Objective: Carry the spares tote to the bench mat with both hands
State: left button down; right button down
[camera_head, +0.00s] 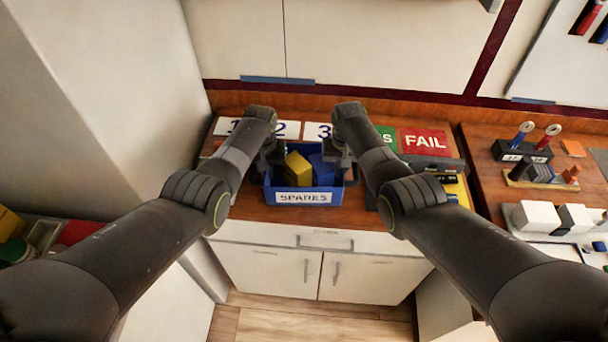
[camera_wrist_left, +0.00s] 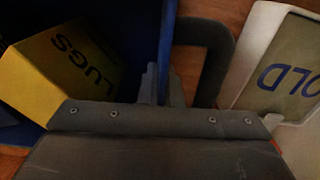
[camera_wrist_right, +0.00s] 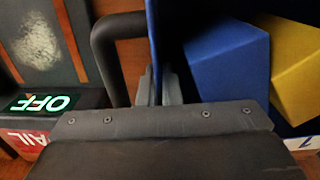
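The blue spares tote (camera_head: 340,197) sits on the wooden counter, with a white SPARES label on its front. It holds a yellow box (camera_head: 298,169), marked LUGS in the left wrist view (camera_wrist_left: 65,65), and a blue box (camera_head: 322,172). My left gripper (camera_head: 268,165) is at the tote's left end, its fingers (camera_wrist_left: 163,88) close together on the end wall beside a dark handle (camera_wrist_left: 218,55). My right gripper (camera_head: 340,160) is at the right end, its fingers (camera_wrist_right: 158,88) likewise on the wall beside the other handle (camera_wrist_right: 105,45). I cannot make out the bench mat for certain.
Number cards (camera_head: 287,130) and a red FAIL sign (camera_head: 425,142) lie behind the tote. Dark and yellow items (camera_head: 455,188) stand to its right. A second counter at right holds a tool stand (camera_head: 522,152) and white blocks (camera_head: 536,217). White cabinets (camera_head: 320,270) are below.

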pick_arm(q)
jog(key=shift+w+r, duration=0.1)
jog(key=shift+r, duration=0.15)
pick_arm(e)
jog(key=shift+w+r, duration=0.1)
jog(key=shift+r, duration=0.15)
